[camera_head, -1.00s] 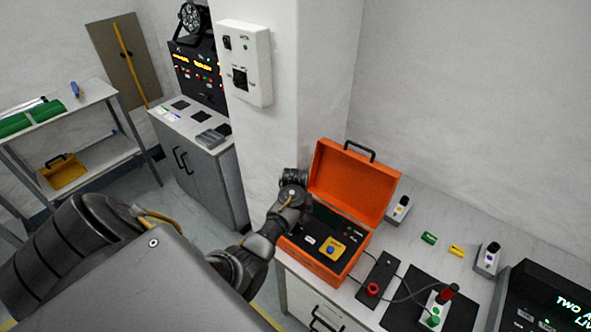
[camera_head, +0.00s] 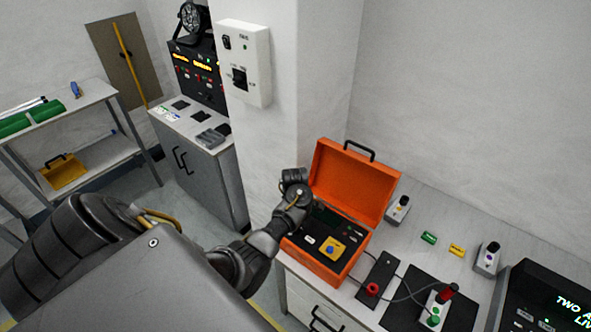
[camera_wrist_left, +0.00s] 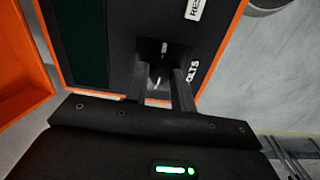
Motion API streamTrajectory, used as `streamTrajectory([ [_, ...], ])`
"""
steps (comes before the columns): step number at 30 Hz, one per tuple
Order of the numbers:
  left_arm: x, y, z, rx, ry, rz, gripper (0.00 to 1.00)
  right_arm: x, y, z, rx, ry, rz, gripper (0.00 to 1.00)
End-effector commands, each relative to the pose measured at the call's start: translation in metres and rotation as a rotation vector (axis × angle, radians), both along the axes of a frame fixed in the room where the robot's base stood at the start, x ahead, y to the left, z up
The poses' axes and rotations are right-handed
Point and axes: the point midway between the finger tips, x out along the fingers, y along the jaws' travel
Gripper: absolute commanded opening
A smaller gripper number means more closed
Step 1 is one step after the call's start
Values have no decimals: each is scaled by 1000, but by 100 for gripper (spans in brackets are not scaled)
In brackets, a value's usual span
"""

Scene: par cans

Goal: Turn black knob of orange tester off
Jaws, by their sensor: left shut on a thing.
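The orange tester (camera_head: 345,187) is an open case on the bench, lid raised, with a dark panel (camera_head: 330,231) inside. In the left wrist view its black knob (camera_wrist_left: 157,82), with a white mark, sits on the panel beside a partly hidden label ending in "LTS". My left gripper (camera_wrist_left: 161,88) has one finger on each side of the knob and is shut on it. In the head view my left wrist covers the left part of the panel and hides the knob and fingertips. My right gripper is not in view.
A yellow block with a blue button (camera_head: 331,249) is on the tester's panel. The raised lid stands behind. A black strip with a red knob (camera_head: 373,289), cables and small button boxes (camera_head: 487,258) are to the right. A wall pillar with a white switch box (camera_head: 244,62) rises behind.

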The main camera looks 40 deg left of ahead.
Motion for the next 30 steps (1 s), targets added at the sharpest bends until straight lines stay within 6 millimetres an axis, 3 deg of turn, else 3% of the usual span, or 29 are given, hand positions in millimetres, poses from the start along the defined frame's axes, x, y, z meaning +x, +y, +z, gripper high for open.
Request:
streamTrajectory([
  [20, 1, 1, 1, 3, -3, 62, 2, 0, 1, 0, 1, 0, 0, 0],
  [21, 1, 1, 1, 2, -3, 62, 27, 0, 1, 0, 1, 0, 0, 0],
  [26, 1, 1, 1, 2, -2, 61, 47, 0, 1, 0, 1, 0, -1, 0],
  [30, 1, 0, 0, 1, -1, 61, 47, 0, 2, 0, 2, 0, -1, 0],
])
